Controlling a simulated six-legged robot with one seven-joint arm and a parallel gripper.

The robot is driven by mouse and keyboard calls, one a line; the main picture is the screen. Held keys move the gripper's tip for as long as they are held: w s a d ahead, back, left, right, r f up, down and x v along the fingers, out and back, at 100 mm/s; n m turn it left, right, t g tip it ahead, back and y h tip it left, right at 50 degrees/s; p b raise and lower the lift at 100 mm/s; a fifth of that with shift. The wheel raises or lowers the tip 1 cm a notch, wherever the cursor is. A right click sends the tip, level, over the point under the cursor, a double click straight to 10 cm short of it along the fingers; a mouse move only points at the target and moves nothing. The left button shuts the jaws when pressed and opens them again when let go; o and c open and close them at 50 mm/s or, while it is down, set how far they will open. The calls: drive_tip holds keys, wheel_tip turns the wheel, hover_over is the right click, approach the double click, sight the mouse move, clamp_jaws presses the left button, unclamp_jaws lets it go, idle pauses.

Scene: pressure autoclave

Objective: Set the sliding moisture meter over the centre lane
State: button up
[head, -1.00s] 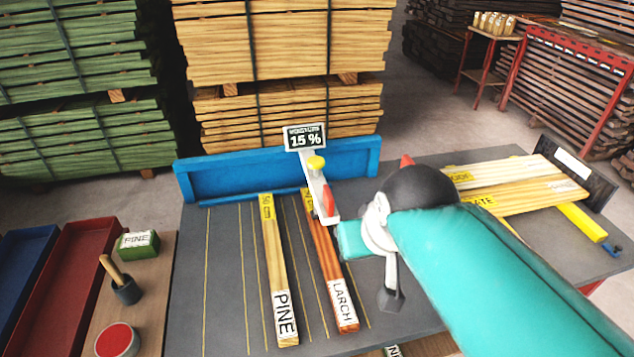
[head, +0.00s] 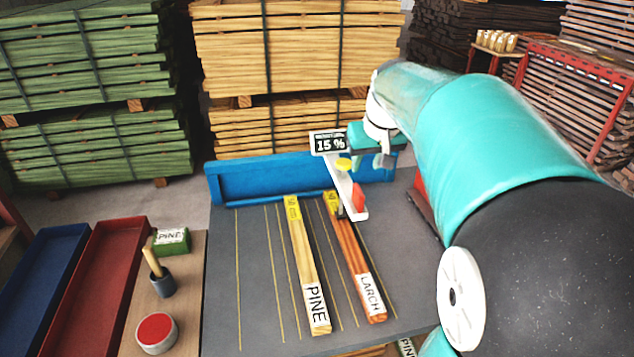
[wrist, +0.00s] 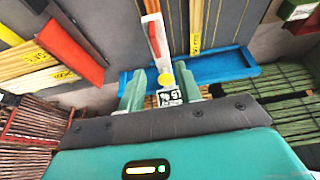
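The moisture meter (head: 345,188) is a white arm with a yellow knob, a red part and a display (head: 328,142) reading 15 %. It stands at the blue rail (head: 260,183), with its arm over the far end of the larch board (head: 358,262). The pine board (head: 310,275) lies in a lane to the left. My gripper (head: 368,143) is close beside the display, on its right. In the wrist view my gripper (wrist: 162,88) is open, its fingers apart on either side of the meter's yellow knob (wrist: 165,79) and display (wrist: 168,97). Contact cannot be told.
Yellow lines mark lanes on the grey table (head: 255,285); its left lanes are bare. A red tray (head: 100,285), a blue tray (head: 45,280), a green block (head: 172,241) and a red-topped tin (head: 156,333) are at the left. Timber stacks (head: 300,60) stand behind.

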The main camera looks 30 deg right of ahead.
sight(359, 190)
drive_tip(key=x, duration=0.9)
drive_tip(key=d+x, duration=0.1)
drive_tip(key=x, duration=0.4)
drive_tip(key=shift+w+r, duration=0.15)
drive_tip(key=shift+w, duration=0.05)
clamp_jaws()
